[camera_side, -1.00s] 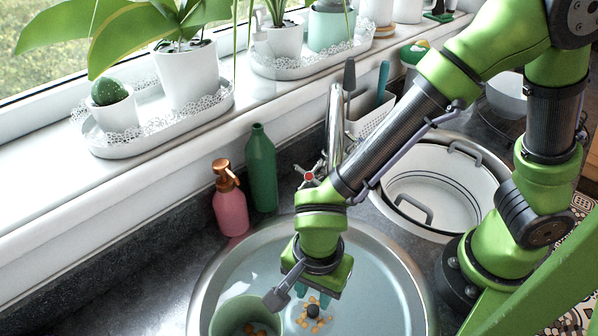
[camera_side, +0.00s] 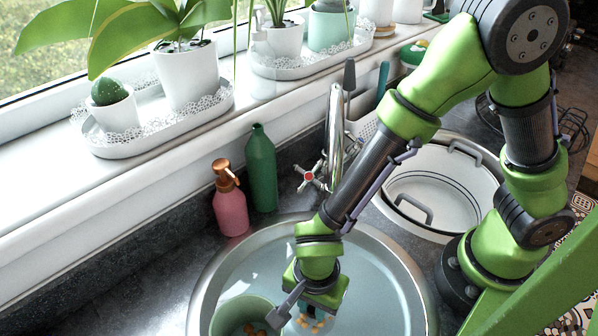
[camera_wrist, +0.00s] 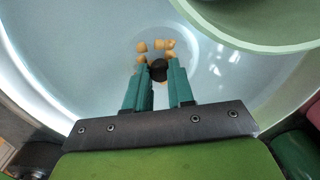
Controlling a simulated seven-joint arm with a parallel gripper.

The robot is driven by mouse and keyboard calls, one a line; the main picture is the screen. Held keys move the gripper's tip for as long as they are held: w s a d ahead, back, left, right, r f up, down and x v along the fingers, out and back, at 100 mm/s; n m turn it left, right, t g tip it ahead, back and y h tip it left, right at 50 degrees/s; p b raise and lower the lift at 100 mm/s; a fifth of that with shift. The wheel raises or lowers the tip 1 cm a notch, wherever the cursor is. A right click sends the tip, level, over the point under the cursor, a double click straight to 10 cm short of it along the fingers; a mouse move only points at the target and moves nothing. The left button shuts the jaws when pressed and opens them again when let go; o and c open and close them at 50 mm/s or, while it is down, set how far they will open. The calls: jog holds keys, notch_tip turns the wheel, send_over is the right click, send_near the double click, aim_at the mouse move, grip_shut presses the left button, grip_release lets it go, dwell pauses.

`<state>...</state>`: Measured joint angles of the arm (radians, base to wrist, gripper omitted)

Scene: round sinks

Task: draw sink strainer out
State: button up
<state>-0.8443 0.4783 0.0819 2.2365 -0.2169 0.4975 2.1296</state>
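The sink strainer's dark knob (camera_wrist: 158,70) shows in the wrist view, at the drain in the sink floor with orange-yellow bits around it. My gripper (camera_wrist: 158,74) has its two teal fingertips on either side of the knob, spread apart. Whether they touch it I cannot tell. In the side view my gripper (camera_side: 318,308) is low in the round sink (camera_side: 212,275), directly over the drain, and hides the knob. The strainer's lower part is hidden.
A tap (camera_side: 335,140), a pink soap bottle (camera_side: 230,208) and a green bottle (camera_side: 262,170) stand behind. A second basin (camera_side: 455,205) is at the right.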

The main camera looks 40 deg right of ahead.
aim_at(313, 309)
grip_shut()
jog(key=shift+r, duration=0.35)
dwell(0.8)
jog(key=shift+r, duration=2.3)
